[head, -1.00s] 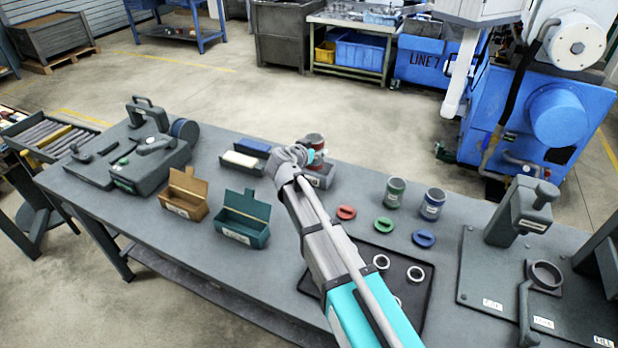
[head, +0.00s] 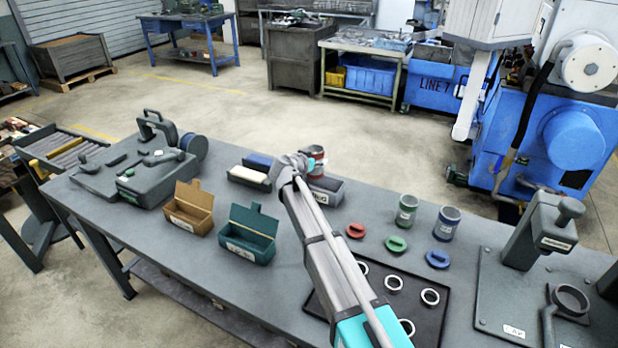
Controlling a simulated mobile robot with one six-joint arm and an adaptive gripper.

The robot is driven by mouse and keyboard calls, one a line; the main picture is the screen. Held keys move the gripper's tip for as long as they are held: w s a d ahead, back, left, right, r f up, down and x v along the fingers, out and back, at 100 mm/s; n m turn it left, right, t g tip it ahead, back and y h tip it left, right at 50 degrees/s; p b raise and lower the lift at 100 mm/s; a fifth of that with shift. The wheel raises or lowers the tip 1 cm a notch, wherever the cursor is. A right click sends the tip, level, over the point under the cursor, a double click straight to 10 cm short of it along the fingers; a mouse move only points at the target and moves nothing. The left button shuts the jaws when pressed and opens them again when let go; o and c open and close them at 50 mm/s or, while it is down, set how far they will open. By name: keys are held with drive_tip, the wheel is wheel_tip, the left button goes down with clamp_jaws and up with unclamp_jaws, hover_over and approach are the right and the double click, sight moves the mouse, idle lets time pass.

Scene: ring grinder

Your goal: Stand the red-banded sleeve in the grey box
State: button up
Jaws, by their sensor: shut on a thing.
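The red-banded sleeve (head: 318,154) is upright at the end of my arm, beyond the table's middle. My gripper (head: 310,163) is shut on it, seen from behind; the wrist hides most of the fingers and part of the sleeve. The grey box (head: 329,192) sits on the table just below the sleeve, its left part hidden by my gripper. The sleeve's lower end shows at about the box's rim. I cannot tell whether it is inside the box or just above it.
A green-banded sleeve (head: 407,209) and a blue-banded sleeve (head: 447,222) stand to the right, behind red, green and blue lids. A dark tray (head: 432,322) with pale rings lies nearer. Brown (head: 189,208) and teal (head: 248,235) open boxes stand left.

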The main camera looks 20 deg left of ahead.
drive_tip(key=shift+w+a+f+b, duration=0.3)
drive_tip(key=shift+w+f+b, duration=0.15)
drive_tip(key=shift+f+b, duration=0.15)
drive_tip(key=shift+w+a+f+b, duration=0.35)
drive_tip(key=shift+w+f+b, duration=0.1)
drive_tip(key=shift+f, duration=0.3)
drive_tip(key=shift+w+a+f+b, duration=0.3)
drive_tip(key=shift+w+f+b, duration=0.1)
drive_tip(key=shift+f+b, duration=0.2)
drive_tip(key=shift+f, duration=0.1)
drive_tip(key=shift+w+a+f+b, duration=0.15)
drive_tip(key=shift+f+b, duration=0.85)
drive_tip(key=shift+w+a+f+b, duration=0.1)
drive_tip(key=shift+w+f+b, duration=0.05)
drive_tip(key=shift+f+b, duration=0.8)
drive_tip(key=shift+f+b, duration=0.6)
drive_tip(key=o, duration=0.9)
drive_tip(key=shift+r, duration=0.15)
